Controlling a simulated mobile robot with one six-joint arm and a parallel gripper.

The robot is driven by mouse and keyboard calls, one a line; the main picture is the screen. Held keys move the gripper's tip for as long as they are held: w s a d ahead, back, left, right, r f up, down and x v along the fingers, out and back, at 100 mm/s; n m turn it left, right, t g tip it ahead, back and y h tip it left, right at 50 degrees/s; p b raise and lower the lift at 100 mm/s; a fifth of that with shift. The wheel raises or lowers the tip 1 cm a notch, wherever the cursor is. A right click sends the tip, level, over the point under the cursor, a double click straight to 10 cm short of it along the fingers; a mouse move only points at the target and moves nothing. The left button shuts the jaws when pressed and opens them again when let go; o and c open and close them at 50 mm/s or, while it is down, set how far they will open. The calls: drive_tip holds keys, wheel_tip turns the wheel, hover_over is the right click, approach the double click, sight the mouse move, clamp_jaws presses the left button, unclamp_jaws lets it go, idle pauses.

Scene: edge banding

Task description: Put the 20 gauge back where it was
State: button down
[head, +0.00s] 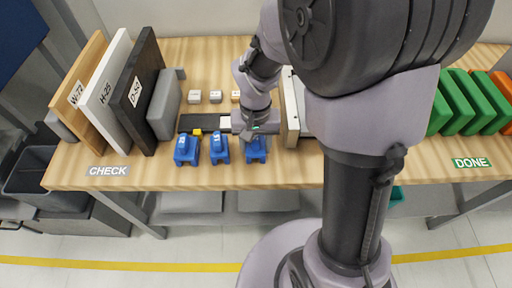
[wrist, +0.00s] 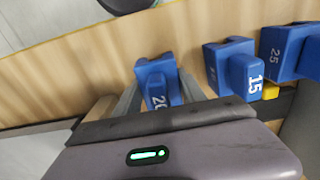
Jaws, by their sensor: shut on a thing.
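The blue 20 gauge (wrist: 157,80) is between the two grey fingers of my gripper (wrist: 158,98) in the wrist view, with its number partly hidden by my gripper's body. In the head view the 20 gauge (head: 256,150) shows below my gripper (head: 254,136), near the table's front edge. My gripper is shut on it. I cannot tell whether the gauge touches the table. The blue 15 gauge (wrist: 233,68) and the 25 gauge (wrist: 288,50) stand beside it in the wrist view. In the head view the 15 gauge (head: 219,149) and 25 gauge (head: 186,150) are to its left.
A dark strip (head: 190,123) with a yellow piece (head: 197,132) lies behind the gauges. Upright panels (head: 133,90) stand at the left by the CHECK label (head: 109,171). Green panels (head: 470,102) stand at the right behind the DONE label (head: 472,162). Small blocks (head: 215,97) sit farther back.

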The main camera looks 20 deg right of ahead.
drive_tip(key=shift+s+r, duration=0.1)
drive_tip(key=shift+f, duration=0.2)
drive_tip(key=c, duration=0.7)
unclamp_jaws()
drive_tip(key=shift+r, duration=0.1)
drive_tip(key=r+p, duration=0.1)
drive_tip(key=r, duration=0.3)
drive_tip(key=r+p, duration=0.2)
drive_tip(key=r, duration=0.3)
drive_tip(key=r+p, duration=0.2)
drive_tip(key=r, duration=0.2)
drive_tip(key=shift+s+a+r, duration=0.1)
drive_tip(key=shift+s+r, duration=0.15)
drive_tip(key=shift+r, duration=0.1)
drive_tip(key=s+a+r+t, duration=0.1)
drive_tip(key=s+r+t, duration=0.1)
drive_tip(key=s+r, duration=0.1)
drive_tip(key=s+a+r+t+y, duration=0.1)
drive_tip(key=s+r+t, duration=0.1)
drive_tip(key=s, duration=0.3)
drive_tip(key=s+a+r+t+y, duration=0.1)
drive_tip(key=s+r, duration=0.3)
drive_tip(key=r, duration=0.1)
drive_tip(key=shift+s+a+m+t, duration=0.15)
drive_tip(key=shift+a+m+t, duration=0.15)
drive_tip(key=shift+m+t, duration=0.1)
